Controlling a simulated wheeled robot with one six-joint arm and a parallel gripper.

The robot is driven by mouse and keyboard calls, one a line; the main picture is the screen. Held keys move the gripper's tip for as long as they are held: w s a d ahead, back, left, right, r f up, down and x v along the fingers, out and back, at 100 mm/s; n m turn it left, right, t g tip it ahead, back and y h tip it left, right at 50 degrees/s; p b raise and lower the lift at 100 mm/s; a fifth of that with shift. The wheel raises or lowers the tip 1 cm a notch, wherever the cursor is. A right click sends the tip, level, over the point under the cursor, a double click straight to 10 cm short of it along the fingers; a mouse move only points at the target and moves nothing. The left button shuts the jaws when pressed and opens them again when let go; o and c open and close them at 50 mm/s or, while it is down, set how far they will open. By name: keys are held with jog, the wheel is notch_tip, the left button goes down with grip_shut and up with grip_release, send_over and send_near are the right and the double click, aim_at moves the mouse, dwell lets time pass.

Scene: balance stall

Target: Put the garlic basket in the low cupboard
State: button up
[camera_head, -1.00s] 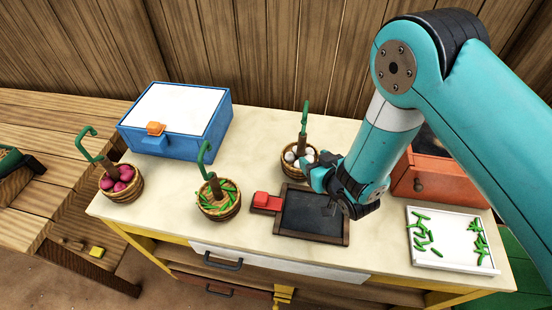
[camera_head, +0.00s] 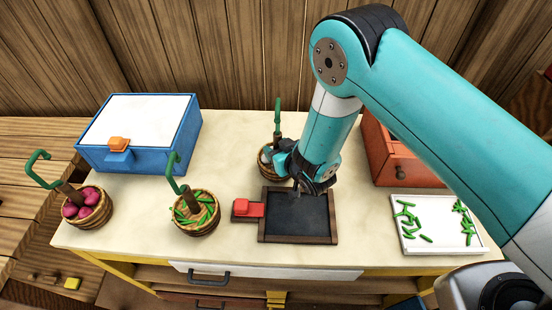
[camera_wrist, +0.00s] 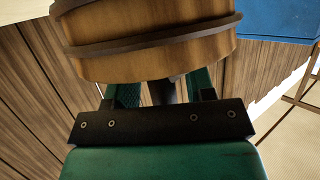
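The garlic basket (camera_head: 266,168), a round woven basket with white bulbs and a green-hooked stem, stands on the table behind the dark tray, partly hidden by my gripper (camera_head: 284,160). My gripper is right at the basket's right side. In the wrist view, the basket (camera_wrist: 150,42) fills the top, close up. My two green fingers (camera_wrist: 160,92) are spread apart there, with a dark post between them and gaps on both sides. Below the table top are a white drawer (camera_head: 265,272) and a brown front lower down; I cannot tell which part is the low cupboard.
A beet basket (camera_head: 95,217) and a green bean basket (camera_head: 195,222) stand left. A blue box (camera_head: 185,135) is behind them. The dark tray (camera_head: 300,238) with a red block (camera_head: 248,208) lies centre; a red-orange box (camera_head: 400,165) and white bean tray (camera_head: 440,248) are right.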

grip_shut()
jog(key=shift+r, duration=0.1)
